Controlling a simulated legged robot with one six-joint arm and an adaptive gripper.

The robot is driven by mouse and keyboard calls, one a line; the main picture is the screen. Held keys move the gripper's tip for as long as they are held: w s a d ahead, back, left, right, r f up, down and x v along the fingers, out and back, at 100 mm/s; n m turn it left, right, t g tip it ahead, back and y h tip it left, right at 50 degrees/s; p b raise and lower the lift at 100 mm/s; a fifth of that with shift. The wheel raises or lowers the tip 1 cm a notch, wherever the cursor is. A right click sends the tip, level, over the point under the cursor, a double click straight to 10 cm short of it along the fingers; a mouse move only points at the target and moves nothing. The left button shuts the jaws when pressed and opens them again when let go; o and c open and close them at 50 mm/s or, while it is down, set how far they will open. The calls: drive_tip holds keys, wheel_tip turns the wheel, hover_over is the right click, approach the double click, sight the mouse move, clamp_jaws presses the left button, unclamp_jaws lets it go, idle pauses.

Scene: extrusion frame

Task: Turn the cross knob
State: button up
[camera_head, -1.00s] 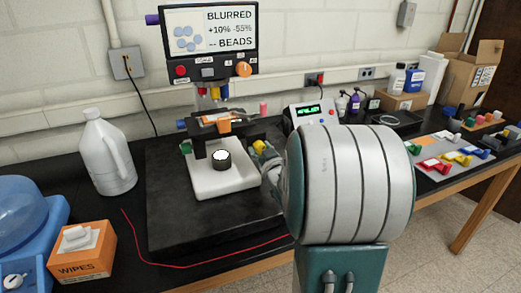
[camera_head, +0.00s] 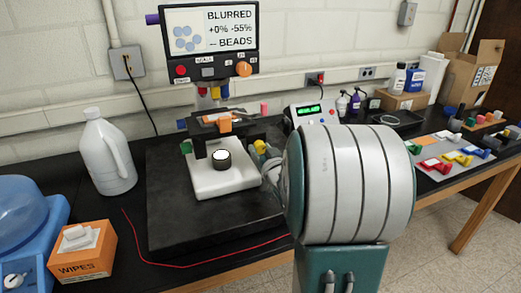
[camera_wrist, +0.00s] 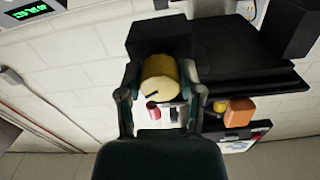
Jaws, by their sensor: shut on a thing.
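A yellow knob (camera_head: 261,146) sticks out from the right side of the black stage device (camera_head: 237,131) on the bench; I take it as the cross knob. In the wrist view the yellow knob (camera_wrist: 159,78) is a short cylinder with a dark line on its end. My gripper (camera_wrist: 160,76) is shut on it, one finger on each side. In the head view my gripper (camera_head: 269,160) is partly hidden by my arm. The screen (camera_head: 210,30) reads "BLURRED", "+0% -55%" and "-- BEADS".
A white base (camera_head: 225,180) with a round black part (camera_head: 220,160) stands under the device. A white jug (camera_head: 107,152) and a wipes box (camera_head: 82,250) stand left. A device with a green display (camera_head: 312,112) and coloured parts (camera_head: 458,158) are right. A red cord lies in front.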

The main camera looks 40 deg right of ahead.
drive_tip(key=o, duration=1)
drive_tip(key=shift+f, duration=0.3)
drive_tip(key=shift+o, duration=0.6)
drive_tip(key=shift+r, duration=0.15)
drive_tip(key=v, duration=0.7)
drive_tip(key=shift+s, duration=0.15)
drive_tip(key=shift+a, duration=0.1)
